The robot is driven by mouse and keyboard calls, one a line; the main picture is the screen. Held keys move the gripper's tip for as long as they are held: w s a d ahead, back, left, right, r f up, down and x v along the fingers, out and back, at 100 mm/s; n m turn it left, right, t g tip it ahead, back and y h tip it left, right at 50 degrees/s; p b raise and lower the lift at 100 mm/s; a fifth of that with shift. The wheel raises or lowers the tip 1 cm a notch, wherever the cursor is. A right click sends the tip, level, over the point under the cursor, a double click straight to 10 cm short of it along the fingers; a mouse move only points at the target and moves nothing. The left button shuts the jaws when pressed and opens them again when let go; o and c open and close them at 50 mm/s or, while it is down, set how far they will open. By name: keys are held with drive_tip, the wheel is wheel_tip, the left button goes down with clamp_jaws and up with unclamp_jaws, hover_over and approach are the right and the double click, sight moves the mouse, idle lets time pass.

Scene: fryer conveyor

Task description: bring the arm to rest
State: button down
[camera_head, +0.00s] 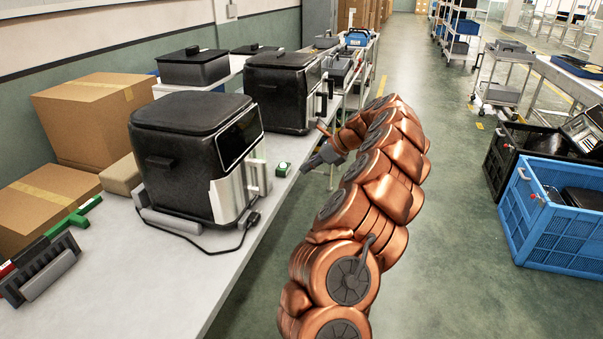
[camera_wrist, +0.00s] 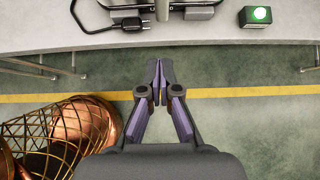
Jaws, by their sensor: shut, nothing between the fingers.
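My copper-coloured arm arches over the aisle to the right of the workbench (camera_head: 262,240) in the head view. My gripper (camera_head: 303,168) is at its end, near the bench's right edge and small in that view. In the wrist view my gripper (camera_wrist: 159,64) shows from above, with its two fingertips together and nothing between them. The fingertips are over the green floor (camera_wrist: 230,125), just short of the bench edge (camera_wrist: 200,42) in the picture. The gripper touches nothing that I can see.
A black air fryer (camera_head: 180,150) stands on the bench, with another fryer (camera_head: 283,90) behind it. A green-lit button box (camera_head: 283,169) sits near the bench edge; it also shows in the wrist view (camera_wrist: 255,17). A blue crate (camera_head: 560,235) stands right. The aisle between is clear.

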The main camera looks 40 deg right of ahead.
idle(0.6)
drive_tip(key=w+a+r+n+g+y, duration=0.1)
drive_tip(key=w+a+r+n, duration=0.2)
drive_tip(key=a, duration=0.5)
drive_tip(key=a+r+n+g+y, duration=0.1)
drive_tip(key=a+r+n, duration=0.25)
drive_tip(key=a, duration=0.45)
drive_tip(key=s+a+r+n+g, duration=0.15)
drive_tip(key=s+a+n, duration=0.25)
drive_tip(key=a, duration=0.4)
drive_tip(key=s+a+n+g, duration=0.2)
drive_tip(key=s+a+n, duration=0.25)
drive_tip(key=a, duration=0.35)
drive_tip(key=s+a+n+g, duration=0.1)
drive_tip(key=s+a+n, duration=0.2)
drive_tip(key=a+n, duration=0.35)
drive_tip(key=s+a+f+n+g+h, duration=0.1)
drive_tip(key=s+a+f+n+h, duration=0.1)
drive_tip(key=s, duration=1)
drive_tip(key=s+a+f+n+g+h, duration=0.2)
drive_tip(key=s+f+n+h, duration=0.2)
drive_tip(key=s, duration=0.9)
wheel_tip(320, 180, down, 2)
drive_tip(key=n, duration=0.3)
drive_tip(key=shift+s+f, duration=0.2)
drive_tip(key=shift+s, duration=0.1)
drive_tip(key=shift+d, duration=0.1)
